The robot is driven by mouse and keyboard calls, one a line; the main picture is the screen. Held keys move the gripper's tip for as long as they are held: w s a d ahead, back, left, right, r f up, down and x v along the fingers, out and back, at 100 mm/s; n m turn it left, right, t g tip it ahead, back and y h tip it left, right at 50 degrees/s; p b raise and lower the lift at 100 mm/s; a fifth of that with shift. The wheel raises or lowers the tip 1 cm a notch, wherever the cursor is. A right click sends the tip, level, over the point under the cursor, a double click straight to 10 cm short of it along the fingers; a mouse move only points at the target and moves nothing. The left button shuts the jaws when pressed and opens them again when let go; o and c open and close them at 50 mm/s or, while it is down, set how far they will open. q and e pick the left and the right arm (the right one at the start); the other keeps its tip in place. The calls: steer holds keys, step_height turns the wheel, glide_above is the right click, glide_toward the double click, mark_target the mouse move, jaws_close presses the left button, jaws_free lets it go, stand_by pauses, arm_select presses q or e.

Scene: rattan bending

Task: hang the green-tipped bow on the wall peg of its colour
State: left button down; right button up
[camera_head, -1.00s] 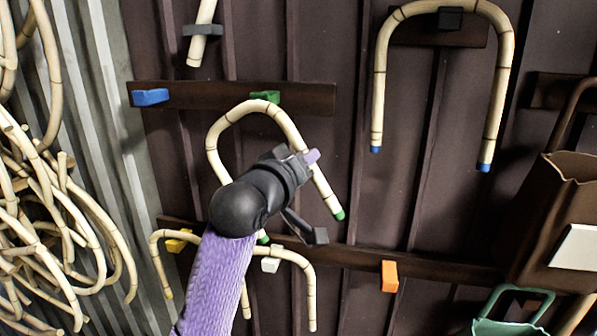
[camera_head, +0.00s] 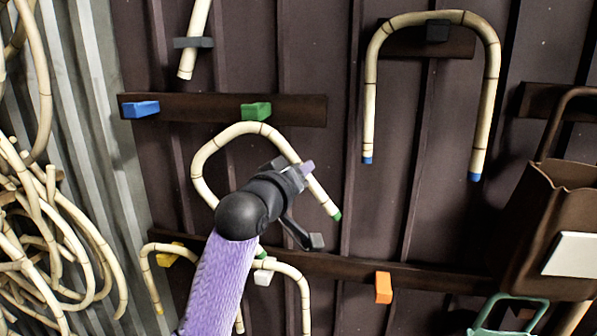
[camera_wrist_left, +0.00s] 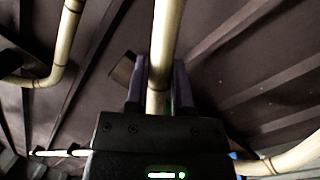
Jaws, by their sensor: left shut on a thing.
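The green-tipped bow (camera_head: 205,158) is a pale cane arch with dark bands, open end down and tilted. Its right green tip (camera_head: 337,216) shows; the left tip is partly behind my arm. My left gripper (camera_head: 304,172) is shut on its right leg; in the left wrist view the cane (camera_wrist_left: 165,40) runs between the purple fingers. The green peg (camera_head: 256,111) is on the upper left rail, just above the top of the arch. I cannot tell the depth gap between them. My right gripper is out of view.
A blue peg (camera_head: 140,109) shares that rail (camera_head: 200,110). A blue-tipped bow (camera_head: 369,100) hangs on a dark peg at upper right. Below are yellow (camera_head: 168,257), white (camera_head: 263,277) and orange (camera_head: 383,288) pegs. Canes (camera_head: 60,215) crowd the left; a brown bag (camera_head: 535,215) hangs right.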

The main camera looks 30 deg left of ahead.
arm_select(q)
steer(key=s+d+r+p, duration=0.1)
steer(key=s+p, duration=0.2)
steer(key=s, duration=0.3)
steer(key=shift+s+d+r, duration=0.2)
steer(key=shift+s+d, duration=0.2)
stand_by(0.4)
